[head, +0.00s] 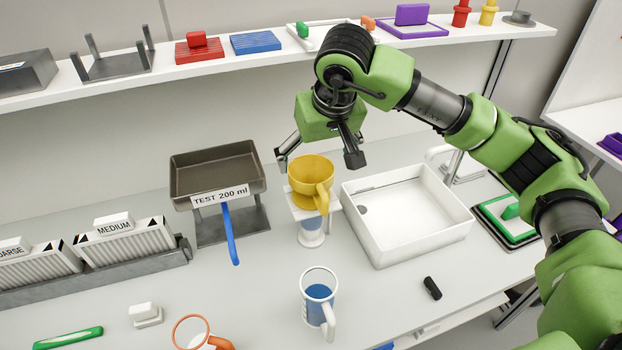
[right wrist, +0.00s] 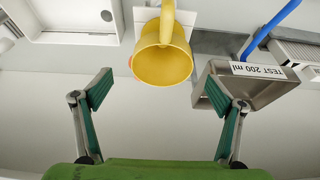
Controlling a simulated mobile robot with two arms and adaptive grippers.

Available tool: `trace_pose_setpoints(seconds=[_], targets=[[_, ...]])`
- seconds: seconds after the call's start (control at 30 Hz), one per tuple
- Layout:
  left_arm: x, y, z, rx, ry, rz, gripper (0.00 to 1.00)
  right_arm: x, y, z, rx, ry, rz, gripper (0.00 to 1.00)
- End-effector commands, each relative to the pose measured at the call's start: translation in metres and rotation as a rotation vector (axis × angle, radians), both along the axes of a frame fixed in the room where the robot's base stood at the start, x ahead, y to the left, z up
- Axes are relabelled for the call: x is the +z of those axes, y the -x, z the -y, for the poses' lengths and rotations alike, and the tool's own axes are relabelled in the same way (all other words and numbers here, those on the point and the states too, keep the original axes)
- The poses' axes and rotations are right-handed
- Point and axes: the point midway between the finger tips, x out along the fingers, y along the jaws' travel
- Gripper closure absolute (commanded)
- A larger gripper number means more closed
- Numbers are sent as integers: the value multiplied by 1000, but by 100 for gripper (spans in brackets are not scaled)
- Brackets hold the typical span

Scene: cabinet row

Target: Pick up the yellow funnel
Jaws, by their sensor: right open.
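The yellow funnel (head: 311,170) sits upright in a white stand (head: 299,212) on the counter, with its handle toward the front right. It also shows in the right wrist view (right wrist: 165,65), mouth toward the camera. My right gripper (head: 318,155) is open and empty. Its fingers are spread on either side above the funnel in the head view. In the right wrist view the funnel lies between and beyond the open fingertips (right wrist: 158,95), apart from them. The funnel's spout is hidden. My left gripper is not in view.
A grey tray (head: 218,172) labelled TEST 200 ml stands left of the funnel. A white sink (head: 420,232) lies to the right. A jug with blue contents (head: 318,292) stands in front. A shelf (head: 240,58) with several items runs behind the arm.

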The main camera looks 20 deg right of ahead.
Motion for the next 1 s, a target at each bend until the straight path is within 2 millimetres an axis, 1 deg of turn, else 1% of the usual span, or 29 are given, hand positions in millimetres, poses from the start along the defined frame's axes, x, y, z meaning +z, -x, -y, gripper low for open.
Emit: trace_pose_setpoints(seconds=[0.1,0.23,0.33,0.47,0.6,0.7,0.9,0.93,0.97,1.0], targets=[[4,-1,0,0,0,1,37,-13,-5,-1,0,-1,-2,13],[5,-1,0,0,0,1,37,-20,-8,-1,0,0,-1,13],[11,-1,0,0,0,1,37,-28,-9,-1,0,0,-3,13],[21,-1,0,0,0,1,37,-46,-11,-2,0,-1,-5,13],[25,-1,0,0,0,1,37,-63,-18,-3,-1,-1,-2,13],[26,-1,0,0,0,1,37,-68,-20,-3,1,-2,0,13],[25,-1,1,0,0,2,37,-69,-21,-3,1,-2,1,13],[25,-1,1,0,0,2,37,-69,-21,-3,1,-2,1,18],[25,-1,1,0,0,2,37,-69,-21,-3,1,-2,1,26],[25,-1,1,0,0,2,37,-69,-21,-3,1,-2,1,36]])
